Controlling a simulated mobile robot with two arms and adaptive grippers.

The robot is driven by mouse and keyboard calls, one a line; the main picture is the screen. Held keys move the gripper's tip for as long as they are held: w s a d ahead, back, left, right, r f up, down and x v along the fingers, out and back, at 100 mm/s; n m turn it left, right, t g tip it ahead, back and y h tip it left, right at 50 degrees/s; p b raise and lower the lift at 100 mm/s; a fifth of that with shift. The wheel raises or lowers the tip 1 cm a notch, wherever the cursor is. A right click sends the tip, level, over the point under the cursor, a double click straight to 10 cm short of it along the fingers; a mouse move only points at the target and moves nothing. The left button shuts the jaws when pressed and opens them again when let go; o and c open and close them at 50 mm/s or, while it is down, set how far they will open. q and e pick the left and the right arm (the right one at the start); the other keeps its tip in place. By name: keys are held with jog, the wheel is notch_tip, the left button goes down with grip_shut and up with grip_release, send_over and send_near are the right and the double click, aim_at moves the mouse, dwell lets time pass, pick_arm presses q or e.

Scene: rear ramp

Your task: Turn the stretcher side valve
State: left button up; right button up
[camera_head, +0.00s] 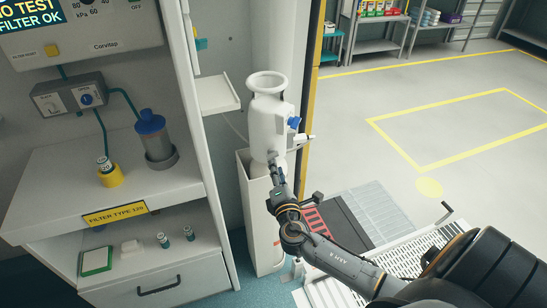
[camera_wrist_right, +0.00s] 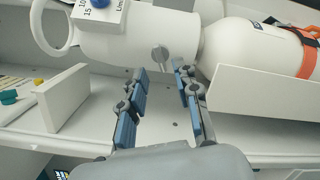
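A white bottle-shaped unit (camera_head: 267,118) with a ring-shaped top stands upright in a tall white holder (camera_head: 262,225). A blue knob (camera_head: 294,122) sits on its right side; in the wrist view a blue knob (camera_wrist_right: 99,3) is at the top edge. A small round grey metal piece (camera_wrist_right: 160,56), possibly the valve, sits on the white body in the wrist view. My right gripper (camera_wrist_right: 159,70) is open, its fingertips on either side of and just short of that piece. In the head view the right gripper (camera_head: 275,165) is against the bottle's lower front. My left gripper is out of view.
A white cabinet (camera_head: 110,180) with a filter-holding shelf stands at left. A small white tray (camera_head: 218,95) juts out beside the bottle. A ramp (camera_head: 375,215) lies at right, with open grey floor (camera_head: 440,100) beyond. An orange band (camera_wrist_right: 307,55) shows at the wrist view's right.

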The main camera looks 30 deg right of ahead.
aim_at(272, 154)
jog(key=x, duration=0.5)
grip_shut()
jog(key=m+b, duration=0.2)
jog(key=shift+m+b, duration=0.3)
jog(key=shift+b, duration=0.05)
